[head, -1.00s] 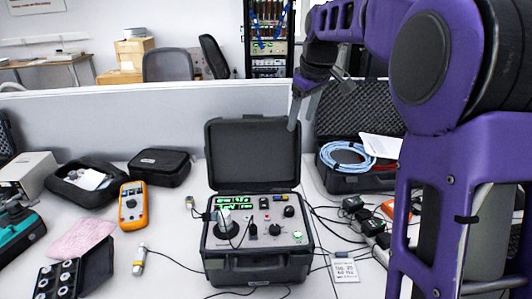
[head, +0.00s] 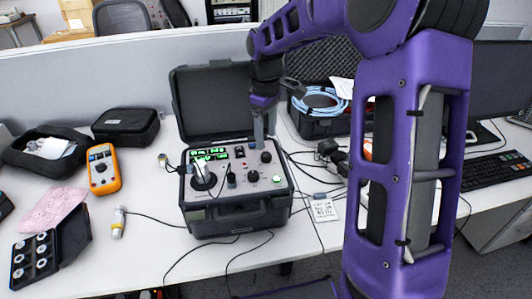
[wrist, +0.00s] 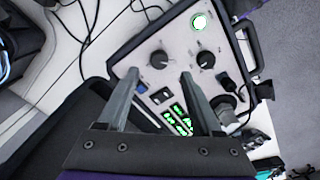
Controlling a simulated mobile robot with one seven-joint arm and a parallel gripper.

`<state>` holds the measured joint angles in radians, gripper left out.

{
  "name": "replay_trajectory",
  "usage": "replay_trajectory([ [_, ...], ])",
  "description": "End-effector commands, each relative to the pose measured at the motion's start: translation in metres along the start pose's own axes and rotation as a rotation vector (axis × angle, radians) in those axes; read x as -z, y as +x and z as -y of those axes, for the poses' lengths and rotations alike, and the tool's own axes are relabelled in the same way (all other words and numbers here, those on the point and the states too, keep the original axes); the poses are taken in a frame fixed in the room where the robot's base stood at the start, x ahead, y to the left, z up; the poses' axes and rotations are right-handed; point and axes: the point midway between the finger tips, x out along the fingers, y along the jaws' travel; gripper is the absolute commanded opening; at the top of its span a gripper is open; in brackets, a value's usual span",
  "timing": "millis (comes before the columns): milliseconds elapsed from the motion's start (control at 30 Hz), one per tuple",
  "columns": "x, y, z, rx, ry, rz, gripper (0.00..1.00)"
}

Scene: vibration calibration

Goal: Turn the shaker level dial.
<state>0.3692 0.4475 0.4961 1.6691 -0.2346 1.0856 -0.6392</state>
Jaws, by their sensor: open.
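The shaker unit (head: 240,217) is an open black case with a grey panel on the white table. Two black dials are on its panel: one near the lid (head: 265,157) and one nearer the front (head: 253,176). In the wrist view they are the left dial (wrist: 158,60) and right dial (wrist: 205,60). Labels are too small to tell which is the level dial. My gripper (head: 264,138) is open and points down over the panel's lid side. In the wrist view, its fingertips (wrist: 160,73) appear on either side of the left dial's lower edge; contact cannot be told.
A green-lit button (head: 277,178), green displays (head: 210,155) and a shaker cylinder (head: 203,177) share the panel. The raised lid (head: 215,100) stands behind. An orange multimeter (head: 103,170) is left; a case with blue cable (head: 320,102) is right. Cables trail around the unit.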

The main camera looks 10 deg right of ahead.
Motion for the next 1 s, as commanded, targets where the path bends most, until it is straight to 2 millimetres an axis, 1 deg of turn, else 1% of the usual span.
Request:
replay_trajectory([
  [33, -0.001, 0.013, 0.001, 0.003, 0.0, 0.002, 0.67],
  [100, -0.001, 0.027, 0.0, 0.003, 0.0, 0.003, 0.67],
  [200, 0.0, 0.041, 0.0, 0.002, 0.001, 0.001, 0.67],
  [300, 0.0, 0.052, 0.0, 0.001, 0.0, 0.001, 0.67],
  [433, 0.0, 0.058, 0.0, -0.001, 0.001, 0.0, 0.67],
  [700, 0.0, 0.059, 0.0, -0.001, 0.001, -0.001, 0.67],
  [733, 0.0, 0.059, 0.0, -0.001, 0.001, -0.001, 0.65],
  [767, 0.0, 0.059, 0.0, -0.001, 0.001, -0.001, 0.59],
  [800, 0.0, 0.059, 0.0, -0.001, 0.001, -0.001, 0.52],
  [867, 0.0, 0.059, 0.0, -0.001, 0.001, 0.0, 0.41],
  [1000, 0.0, 0.059, 0.0, -0.001, 0.001, 0.0, 0.16],
])
